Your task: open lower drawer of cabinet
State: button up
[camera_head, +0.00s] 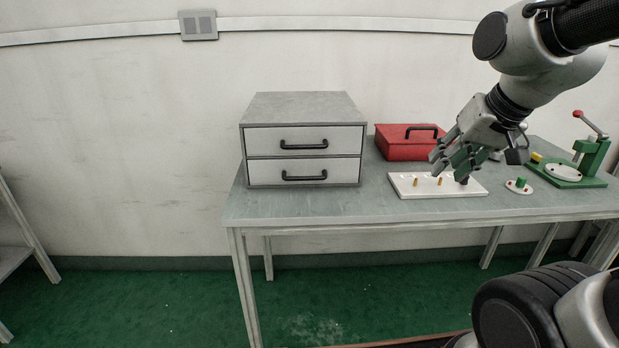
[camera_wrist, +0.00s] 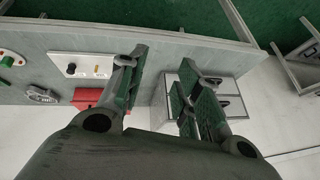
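The cabinet (camera_head: 303,106) is a small grey box with two white-fronted drawers, standing on the left end of the table. The upper drawer (camera_head: 260,140) and the lower drawer (camera_head: 264,173) both look shut, each with a black bar handle. The lower handle (camera_head: 304,178) is fully visible in the head view. My gripper (camera_head: 447,168) is right of the cabinet, above the white board, apart from the handles. In the wrist view my gripper (camera_wrist: 160,98) has its two fingers spread with nothing between them. The cabinet (camera_wrist: 228,86) shows there partly hidden behind the right finger.
The grey table (camera_head: 300,209) also bears a red toolbox (camera_head: 398,149), a white board (camera_head: 412,189) with pegs, a small round plate (camera_head: 511,187) with a green part, and a green lever press (camera_head: 590,163). The table top before the cabinet is bare.

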jog(key=w+a+f+m+t+y, duration=0.2)
jog(key=w+a+f+m, duration=0.1)
jog(key=w+a, duration=0.7)
jog(key=m+t+h, duration=0.1)
jog(key=m+t, duration=0.3)
jog(key=m, duration=0.4)
send_near(309, 179)
notch_tip(309, 179, up, 2)
jog(key=w+d, duration=0.1)
jog(key=w, duration=0.2)
jog(key=a+f+m+t+h, duration=0.2)
jog(key=f+m, duration=0.1)
jog(key=a+f+m+t+h, duration=0.1)
jog(key=f+m, duration=0.1)
jog(key=shift+s+a, duration=0.15)
jog(key=shift+s, duration=0.25)
jog(key=shift+s+f, duration=0.15)
jog(key=shift+f, duration=0.05)
jog(key=shift+m+t, duration=0.3)
jog(key=x, duration=0.7)
jog(key=shift+w, duration=0.3)
jog(key=shift+c, duration=0.2)
grip_shut()
